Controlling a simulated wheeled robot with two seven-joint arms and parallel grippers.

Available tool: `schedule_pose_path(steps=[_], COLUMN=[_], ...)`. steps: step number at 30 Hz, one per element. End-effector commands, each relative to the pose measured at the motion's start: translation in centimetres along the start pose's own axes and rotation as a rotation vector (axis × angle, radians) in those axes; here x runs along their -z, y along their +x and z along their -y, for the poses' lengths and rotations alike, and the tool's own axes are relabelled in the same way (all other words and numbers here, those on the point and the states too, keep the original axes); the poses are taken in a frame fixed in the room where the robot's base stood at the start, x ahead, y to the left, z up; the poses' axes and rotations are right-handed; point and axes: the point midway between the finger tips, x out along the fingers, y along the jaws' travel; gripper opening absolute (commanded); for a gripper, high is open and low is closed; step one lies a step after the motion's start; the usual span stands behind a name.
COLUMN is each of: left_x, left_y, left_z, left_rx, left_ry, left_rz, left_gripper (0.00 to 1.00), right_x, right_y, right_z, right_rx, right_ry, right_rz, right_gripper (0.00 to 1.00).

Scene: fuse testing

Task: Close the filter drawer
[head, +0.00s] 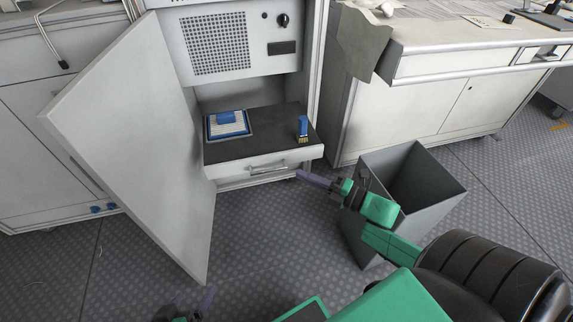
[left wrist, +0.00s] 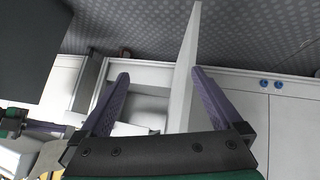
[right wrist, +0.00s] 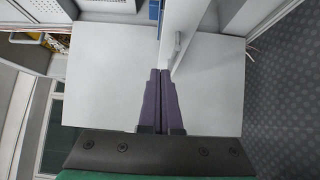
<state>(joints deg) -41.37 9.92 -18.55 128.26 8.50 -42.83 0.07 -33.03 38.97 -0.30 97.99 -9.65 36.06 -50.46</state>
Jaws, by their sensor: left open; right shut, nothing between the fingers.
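The filter drawer (head: 240,172) is pulled out of the white cabinet, with a dark top surface and a metal handle (head: 268,168) on its white front. My right gripper (head: 300,175) is shut and empty, its tips at the right end of the drawer front. In the right wrist view, the shut fingers (right wrist: 160,72) are close to the drawer front (right wrist: 188,28); I cannot tell whether they touch it. My left gripper (head: 192,298) is open and empty, low in front of the cabinet. In the left wrist view its fingers (left wrist: 158,72) are spread apart.
A blue-and-white filter (head: 228,124) and a small blue object (head: 303,128) are on the drawer. The cabinet door (head: 140,130) stands open on the left. A grey bin (head: 435,190) stands right of the drawer, beside my right arm.

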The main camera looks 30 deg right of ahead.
Motion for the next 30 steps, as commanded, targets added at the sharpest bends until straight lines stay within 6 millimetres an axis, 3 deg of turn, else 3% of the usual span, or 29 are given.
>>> schedule_pose_path(steps=[6,12,30], left_x=[-0.9,-1.2,-1.0], left_y=[2.3,3.1,2.9], left_z=[-1.9,-2.9,-3.1], left_rx=[-0.062,-0.096,-0.099], left_ry=[-0.027,-0.058,-0.062], left_rz=[-0.172,-0.299,-0.317], left_gripper=[1.0,1.0,1.0], right_x=[-0.3,-2.4,-2.4], right_y=[4.7,6.6,7.3], right_z=[0.3,0.3,0.0], right_rx=[-0.002,0.0,0.001], right_ry=[-0.003,-0.001,0.003], right_rz=[-0.001,0.0,0.002], right_gripper=[0.0,0.0,0.0])
